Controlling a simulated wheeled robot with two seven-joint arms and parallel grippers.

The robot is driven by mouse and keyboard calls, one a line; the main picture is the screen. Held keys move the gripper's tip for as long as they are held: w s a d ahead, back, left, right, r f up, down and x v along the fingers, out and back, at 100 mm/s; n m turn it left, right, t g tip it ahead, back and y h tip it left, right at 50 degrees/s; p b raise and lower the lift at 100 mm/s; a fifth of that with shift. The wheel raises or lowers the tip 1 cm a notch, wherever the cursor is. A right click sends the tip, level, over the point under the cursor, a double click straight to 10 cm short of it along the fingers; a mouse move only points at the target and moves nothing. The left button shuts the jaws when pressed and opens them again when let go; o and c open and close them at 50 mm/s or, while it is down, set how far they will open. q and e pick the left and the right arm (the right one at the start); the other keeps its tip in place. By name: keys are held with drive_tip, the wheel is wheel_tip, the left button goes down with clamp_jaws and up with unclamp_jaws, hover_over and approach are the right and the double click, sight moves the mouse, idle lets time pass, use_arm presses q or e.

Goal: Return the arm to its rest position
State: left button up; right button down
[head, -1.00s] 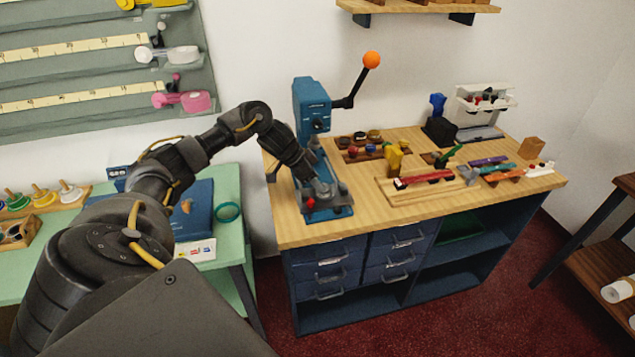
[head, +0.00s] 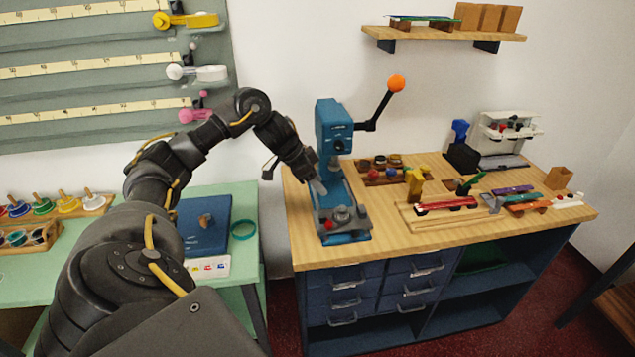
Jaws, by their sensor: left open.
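My left arm (head: 165,170) comes in from the left and bends over the green table. Its gripper (head: 318,182) is open and points down to the right, in front of the column of the blue press (head: 334,135). It looks empty, though its fingers show small and dark. The press's base with a red knob (head: 340,214) is below and right of the fingertips. Whether the fingertips touch the press cannot be told. My right gripper is not in the picture.
The wooden counter (head: 480,230) holds the press with its orange-knobbed lever (head: 397,84), a tray of stamps (head: 380,168) and a wooden fixture (head: 440,215). The green table (head: 215,290) bears a blue pad (head: 190,235) and a teal ring (head: 243,230). A shelf (head: 440,31) hangs above.

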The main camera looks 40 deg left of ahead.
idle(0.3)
